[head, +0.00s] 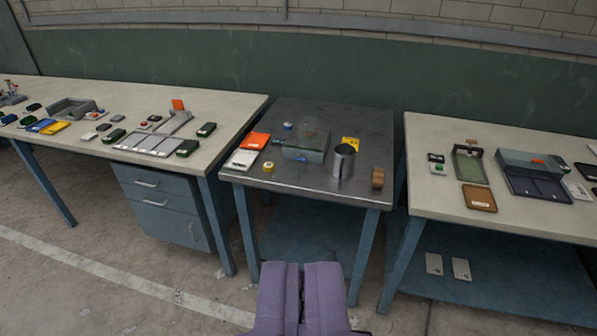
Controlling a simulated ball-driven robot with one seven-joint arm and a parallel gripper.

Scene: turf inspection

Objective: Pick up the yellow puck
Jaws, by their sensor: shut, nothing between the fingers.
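A small round yellow puck (268,167) with a paler top lies near the front left of the dark metal middle table (318,184). A flat yellow piece (351,142) with dark marks lies farther back on the same table, partly hidden by a metal cup. My gripper (301,266) shows at the bottom centre as two purple fingers pressed together, empty. It is in front of the middle table and appears well apart from the puck.
Near the puck are a white box (243,159), an orange box (256,141), a clear greenish block (300,150), the metal cup (343,163) and a wooden block (378,178). Cluttered pale tables stand left (226,110) and right (424,123). Floor is open at front left.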

